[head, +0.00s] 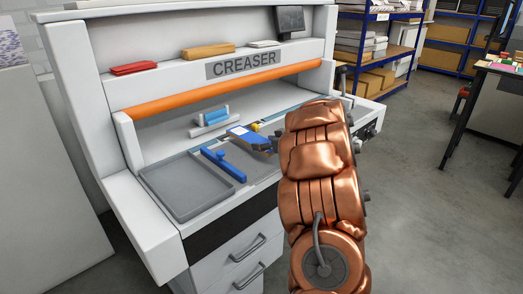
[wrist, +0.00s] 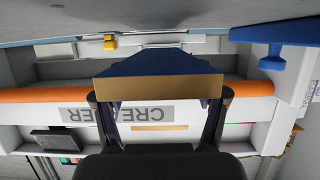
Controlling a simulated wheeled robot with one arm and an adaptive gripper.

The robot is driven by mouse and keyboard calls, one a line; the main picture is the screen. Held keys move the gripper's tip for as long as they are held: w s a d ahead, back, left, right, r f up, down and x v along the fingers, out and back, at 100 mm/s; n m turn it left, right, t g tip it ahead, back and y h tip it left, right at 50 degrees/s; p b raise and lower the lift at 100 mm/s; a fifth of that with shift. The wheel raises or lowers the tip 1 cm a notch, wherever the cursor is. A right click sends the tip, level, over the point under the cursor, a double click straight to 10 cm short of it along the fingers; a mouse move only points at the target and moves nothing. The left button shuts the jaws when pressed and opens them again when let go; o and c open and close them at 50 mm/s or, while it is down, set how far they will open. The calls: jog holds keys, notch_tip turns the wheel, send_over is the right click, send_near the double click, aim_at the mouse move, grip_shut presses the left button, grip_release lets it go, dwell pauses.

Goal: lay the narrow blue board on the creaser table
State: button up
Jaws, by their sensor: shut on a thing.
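In the wrist view the board's blue face (wrist: 158,64) and tan edge (wrist: 158,88) lie between the two fingers of my gripper (wrist: 160,100). The board appears tilted over the table surface; I cannot tell whether it touches it.
A blue bar with a raised end (head: 223,164) lies just left of the board. A grey tray (head: 187,207) fills the table's left. A light-blue block (head: 210,122) and small yellow piece (head: 255,127) sit behind. An orange roller (head: 225,87) crosses above.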

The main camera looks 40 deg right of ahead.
aim_at(262, 156)
jog(key=shift+w, duration=0.6)
jog(key=shift+f, duration=1.75)
jog(key=o, duration=1.1)
jog(key=shift+f, duration=0.1)
jog(key=shift+o, duration=0.2)
